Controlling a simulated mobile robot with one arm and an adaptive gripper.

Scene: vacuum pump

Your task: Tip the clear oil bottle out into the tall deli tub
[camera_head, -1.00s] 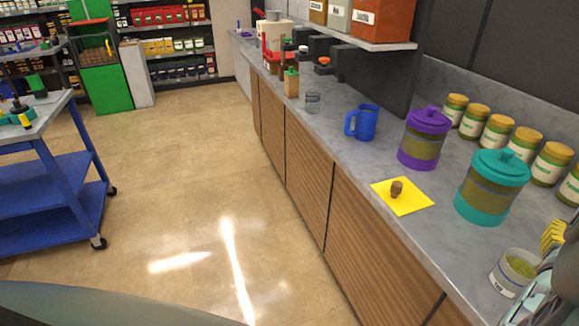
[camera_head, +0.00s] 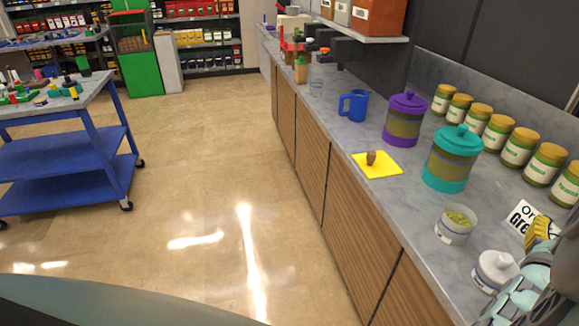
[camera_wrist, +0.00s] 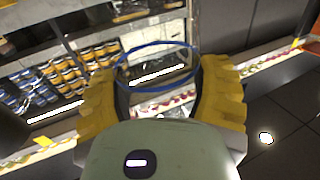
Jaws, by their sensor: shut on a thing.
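My gripper (camera_head: 543,232) is at the right edge of the head view, over the near end of the counter. In the wrist view its yellow fingers (camera_wrist: 160,90) are shut on a see-through thing with a blue oval ring (camera_wrist: 158,45). It may be the clear oil bottle; its contents cannot be made out. A small clear container (camera_head: 316,88) stands far along the counter, apart from my gripper. A white open tub (camera_head: 452,234) with yellow-green contents stands nearer. I cannot tell which, if either, is the tall deli tub.
Several jars line the wall. A blue cart (camera_head: 70,150) stands left; the floor between is clear.

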